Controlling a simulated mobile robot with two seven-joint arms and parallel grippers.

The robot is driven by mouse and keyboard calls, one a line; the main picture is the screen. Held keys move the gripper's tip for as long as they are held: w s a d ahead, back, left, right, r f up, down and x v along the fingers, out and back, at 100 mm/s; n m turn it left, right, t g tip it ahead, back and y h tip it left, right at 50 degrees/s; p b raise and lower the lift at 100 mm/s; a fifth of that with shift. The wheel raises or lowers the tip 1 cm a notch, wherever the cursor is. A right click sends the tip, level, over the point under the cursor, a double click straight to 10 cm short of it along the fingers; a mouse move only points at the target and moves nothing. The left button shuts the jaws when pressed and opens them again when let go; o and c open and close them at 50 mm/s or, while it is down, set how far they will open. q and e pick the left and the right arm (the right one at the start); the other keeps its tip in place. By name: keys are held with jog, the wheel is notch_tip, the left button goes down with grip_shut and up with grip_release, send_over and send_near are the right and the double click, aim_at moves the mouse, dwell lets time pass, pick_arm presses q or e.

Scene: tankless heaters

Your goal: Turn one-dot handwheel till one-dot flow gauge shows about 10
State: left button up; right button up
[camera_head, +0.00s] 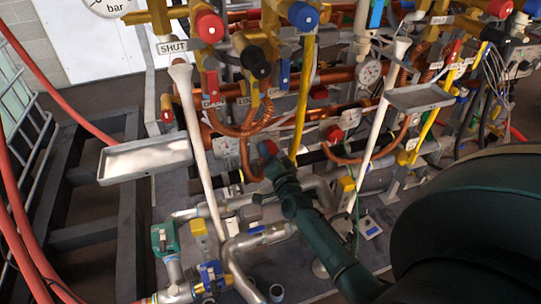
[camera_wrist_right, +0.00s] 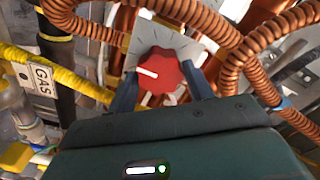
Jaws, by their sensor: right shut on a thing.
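My right gripper (camera_head: 268,157) reaches in from the lower right of the head view, among the pipes. In the right wrist view its two dark fingers (camera_wrist_right: 163,90) are shut on a red lobed handwheel (camera_wrist_right: 163,70), one on each side. The handwheel has a white pointer mark on its left part and sits before a grey plate with tick marks. In the head view the gripper largely hides it. No dot mark is readable on it. A round white gauge (camera_head: 369,73) shows right of centre; its reading and any dots are too small to tell. My left gripper is out of view.
Copper corrugated hoses (camera_wrist_right: 260,50) curve close around the right gripper. A yellow pipe (camera_head: 305,95) rises just behind it. Other red knobs (camera_head: 333,134) and blue knobs (camera_head: 303,15) are nearby. A metal tray (camera_head: 145,160) stands at left. A gauge marked bar (camera_head: 107,5) is cut off at top left.

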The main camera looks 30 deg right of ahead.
jog(key=o, duration=0.5)
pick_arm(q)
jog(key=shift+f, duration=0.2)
pick_arm(e)
jog(key=shift+o, duration=1)
pick_arm(q)
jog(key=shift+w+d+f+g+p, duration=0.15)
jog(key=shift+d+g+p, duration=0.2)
jog(key=shift+p, duration=0.5)
pick_arm(e)
jog(key=v, duration=1.3)
jog(key=shift+a, duration=0.1)
